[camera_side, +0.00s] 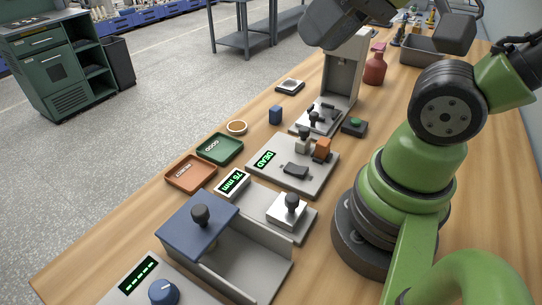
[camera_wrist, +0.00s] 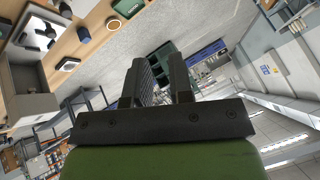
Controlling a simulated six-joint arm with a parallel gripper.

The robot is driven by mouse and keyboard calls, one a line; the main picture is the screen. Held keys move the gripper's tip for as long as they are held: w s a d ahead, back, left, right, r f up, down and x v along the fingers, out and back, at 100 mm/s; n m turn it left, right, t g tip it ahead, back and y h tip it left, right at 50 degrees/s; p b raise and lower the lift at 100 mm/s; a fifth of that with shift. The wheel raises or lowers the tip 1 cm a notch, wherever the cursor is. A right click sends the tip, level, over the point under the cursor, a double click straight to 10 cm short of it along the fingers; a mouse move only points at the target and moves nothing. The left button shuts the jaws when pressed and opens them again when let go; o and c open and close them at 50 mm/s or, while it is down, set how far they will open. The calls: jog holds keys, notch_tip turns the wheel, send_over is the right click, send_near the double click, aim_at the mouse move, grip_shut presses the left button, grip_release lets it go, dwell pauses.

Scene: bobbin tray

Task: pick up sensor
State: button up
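No part is labelled as the sensor, so I cannot tell for certain which it is. A small dark blue block (camera_side: 275,115) stands alone on the wooden bench, left of the press-like stand. It also shows in the wrist view (camera_wrist: 83,34), far to the left of my fingers. An orange block (camera_side: 322,149) sits on the grey fixture (camera_side: 262,174) whose display reads DEAD. My gripper (camera_wrist: 156,72) is open, with nothing between its fingers. It points away from the bench toward the room. Its fingers do not show in the side view.
A green GOOD tray (camera_side: 220,159), an orange tray (camera_side: 190,187) and a round ring-like dish (camera_side: 237,128) line the bench's left edge. A tall grey stand (camera_side: 344,75) rises behind the blue block. A lidded blue-topped fixture (camera_side: 177,226) stands in front.

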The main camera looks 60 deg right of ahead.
jog(key=o, duration=0.7)
jog(key=n+g+h, duration=0.2)
jog(key=n+g, duration=0.2)
jog(key=g, duration=0.3)
send_over(324, 141)
jog(key=f, duration=1.8)
jog(key=shift+w+f, duration=0.2)
jog(key=shift+w, duration=0.05)
jog(key=shift+s+f, duration=0.1)
jog(key=shift+f, duration=0.25)
jog(key=shift+s+f, duration=0.15)
jog(key=shift+f, duration=4.65)
